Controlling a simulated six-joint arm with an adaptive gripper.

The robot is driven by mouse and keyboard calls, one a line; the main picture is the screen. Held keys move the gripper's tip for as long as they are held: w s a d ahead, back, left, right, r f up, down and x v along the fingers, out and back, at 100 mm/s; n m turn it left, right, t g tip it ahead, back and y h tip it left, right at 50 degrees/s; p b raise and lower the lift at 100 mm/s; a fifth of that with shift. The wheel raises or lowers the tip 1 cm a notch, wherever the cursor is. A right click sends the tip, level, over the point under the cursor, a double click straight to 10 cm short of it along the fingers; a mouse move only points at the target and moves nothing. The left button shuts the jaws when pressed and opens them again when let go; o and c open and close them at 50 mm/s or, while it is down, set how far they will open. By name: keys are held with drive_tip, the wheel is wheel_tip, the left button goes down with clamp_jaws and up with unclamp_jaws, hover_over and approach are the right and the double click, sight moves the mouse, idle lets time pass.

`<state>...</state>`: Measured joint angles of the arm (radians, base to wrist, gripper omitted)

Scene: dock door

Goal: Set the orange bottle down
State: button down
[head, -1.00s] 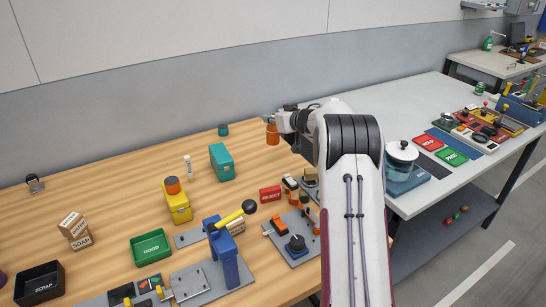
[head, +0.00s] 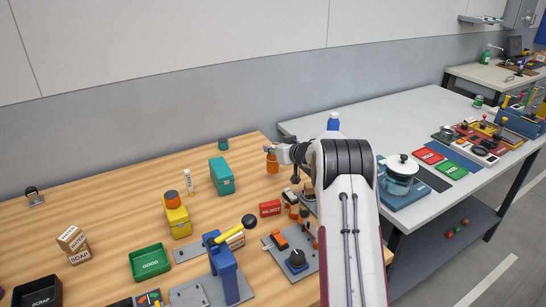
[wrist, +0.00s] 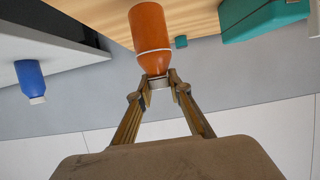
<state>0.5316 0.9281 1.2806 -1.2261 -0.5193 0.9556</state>
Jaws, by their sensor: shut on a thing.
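The orange bottle (head: 272,162) is in my gripper above the back right part of the wooden table (head: 115,205) in the head view. In the wrist view the orange bottle (wrist: 150,27) shows with a white ring and a pale neck, and the two fingertips of my gripper (wrist: 158,80) are shut on that neck. The wrist picture looks upside down, with the wood at the top. The bottle looks about upright in the head view. I cannot tell whether its base touches the wood.
A teal box (head: 221,176) stands left of the bottle, and a small teal cylinder (head: 223,144) stands behind that box. A red REJECT block (head: 270,208) lies in front. A blue bottle (head: 333,122) stands on the white table to the right. Wood around the bottle looks clear.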

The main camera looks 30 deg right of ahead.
sight(273, 156)
drive_tip(key=shift+f, duration=1.7)
drive_tip(key=shift+f, duration=0.15)
drive_tip(key=c, duration=1.8)
unclamp_jaws()
drive_tip(key=shift+c, duration=0.2)
drive_tip(key=v, duration=1.2)
drive_tip(key=shift+r, duration=0.2)
